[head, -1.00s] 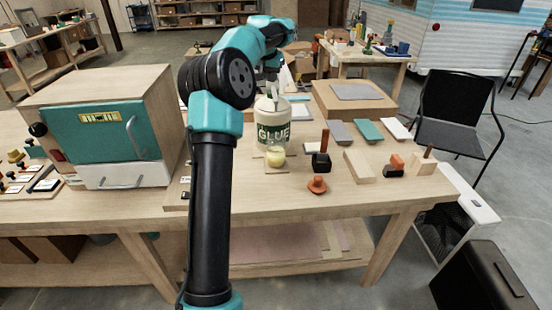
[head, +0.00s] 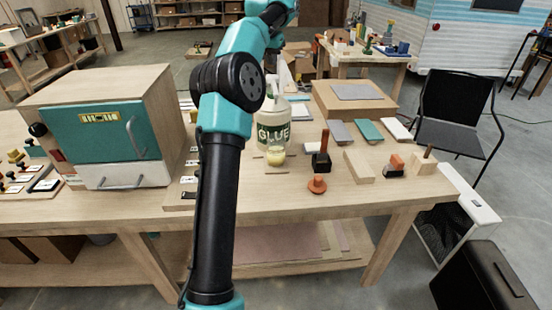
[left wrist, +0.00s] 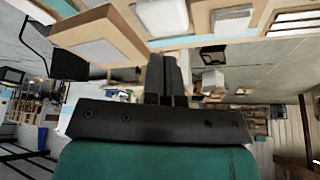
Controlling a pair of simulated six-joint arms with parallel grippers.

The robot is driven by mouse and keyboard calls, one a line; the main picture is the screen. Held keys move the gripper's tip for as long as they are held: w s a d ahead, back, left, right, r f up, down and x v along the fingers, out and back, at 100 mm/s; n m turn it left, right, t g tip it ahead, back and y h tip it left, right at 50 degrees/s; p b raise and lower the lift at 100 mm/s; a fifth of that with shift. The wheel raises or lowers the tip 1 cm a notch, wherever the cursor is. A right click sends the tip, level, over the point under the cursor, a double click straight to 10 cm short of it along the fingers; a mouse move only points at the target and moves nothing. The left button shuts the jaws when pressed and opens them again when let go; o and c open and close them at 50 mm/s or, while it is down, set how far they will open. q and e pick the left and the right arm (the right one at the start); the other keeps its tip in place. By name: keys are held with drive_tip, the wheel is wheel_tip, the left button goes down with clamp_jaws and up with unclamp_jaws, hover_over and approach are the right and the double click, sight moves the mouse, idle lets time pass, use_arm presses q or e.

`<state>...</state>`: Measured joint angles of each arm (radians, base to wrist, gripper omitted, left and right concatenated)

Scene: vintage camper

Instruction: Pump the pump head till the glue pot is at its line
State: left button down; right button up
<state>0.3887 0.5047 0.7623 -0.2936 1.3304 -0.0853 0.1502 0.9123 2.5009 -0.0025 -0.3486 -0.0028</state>
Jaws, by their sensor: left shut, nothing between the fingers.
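The glue bottle (head: 273,131), pale with a green GLUE label, stands upright on the workbench. Its pump head (head: 271,90) is at the top, small and partly covered by my left arm. The glue pot (head: 275,155), a small clear cup with pale yellow glue in it, stands in front of the bottle. Its line is too small to make out. My left gripper (left wrist: 166,66) is shut and empty in the left wrist view. In the head view its fingers are not clear behind my arm, above and beyond the bottle. My right gripper is not in view.
A black block with an orange handle (head: 321,155) and an orange knob (head: 317,185) stand right of the pot. A wooden block (head: 358,167) lies farther right. A teal-fronted cabinet (head: 103,134) stands left. The bench's front edge is clear.

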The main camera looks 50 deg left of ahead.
use_arm(q)
drive_tip(key=shift+r, duration=1.6)
